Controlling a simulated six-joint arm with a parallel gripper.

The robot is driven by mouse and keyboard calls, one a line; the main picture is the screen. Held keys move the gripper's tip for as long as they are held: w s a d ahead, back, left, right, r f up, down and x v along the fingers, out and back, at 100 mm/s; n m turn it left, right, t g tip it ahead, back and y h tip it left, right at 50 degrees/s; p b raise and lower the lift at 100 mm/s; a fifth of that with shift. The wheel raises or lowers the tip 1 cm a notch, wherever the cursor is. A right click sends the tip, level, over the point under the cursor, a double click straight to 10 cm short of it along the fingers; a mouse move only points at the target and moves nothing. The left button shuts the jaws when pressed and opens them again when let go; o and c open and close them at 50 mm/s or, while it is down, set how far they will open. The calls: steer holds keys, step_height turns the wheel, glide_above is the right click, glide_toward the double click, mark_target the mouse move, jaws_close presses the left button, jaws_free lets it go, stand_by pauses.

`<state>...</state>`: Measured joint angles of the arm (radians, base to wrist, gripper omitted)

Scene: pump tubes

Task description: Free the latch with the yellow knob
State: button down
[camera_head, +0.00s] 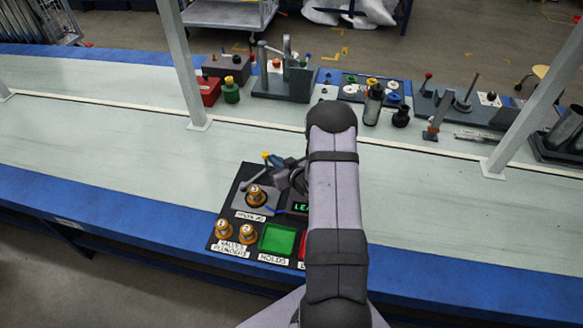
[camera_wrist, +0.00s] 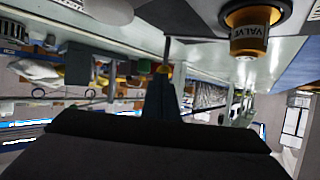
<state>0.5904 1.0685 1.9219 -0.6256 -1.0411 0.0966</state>
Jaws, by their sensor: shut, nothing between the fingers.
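A small yellow knob (camera_head: 266,155) shows in the head view at the back of the black panel, by a grey lever (camera_head: 251,178). My gripper (camera_head: 277,163) is low over the panel, just right of the knob. Whether it touches the knob cannot be told. In the wrist view my gripper (camera_wrist: 166,66) is shut and holds nothing. A small patch of yellow shows by its tips, too small to identify. My arm hides the right part of the panel, and the latch itself cannot be made out clearly.
A brass valve plunger (camera_head: 256,195) stands in front of the knob; a valve (camera_wrist: 250,35) also shows close in the wrist view. Two more plungers (camera_head: 224,229) and a green molds square (camera_head: 277,240) are nearer. Fixtures (camera_head: 284,80) line the bench's back; bare bench (camera_head: 110,150) lies left.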

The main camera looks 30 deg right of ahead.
steer(key=d+v, duration=0.1)
steer(key=v, duration=1.1)
steer(key=shift+s+d+r, duration=0.15)
steer(key=shift+s+r, duration=0.05)
steer(key=shift+s, duration=0.15)
steer(key=s+a+r+g+p, duration=0.3)
steer(key=s+a+r+g, duration=0.4)
steer(key=s+a, duration=0.35)
steer(key=s+a+r+g+p, duration=0.4)
steer(key=s+a+r+g, duration=0.2)
steer(key=s+a+r, duration=0.4)
step_height(320, 180, down, 32)
steer(key=w+b, duration=0.1)
steer(key=b, duration=2.9)
steer(key=shift+w+a+f, duration=0.2)
steer(key=shift+a, duration=0.25)
steer(key=shift+r, duration=0.1)
steer(key=c, duration=2.5)
jaws_free()
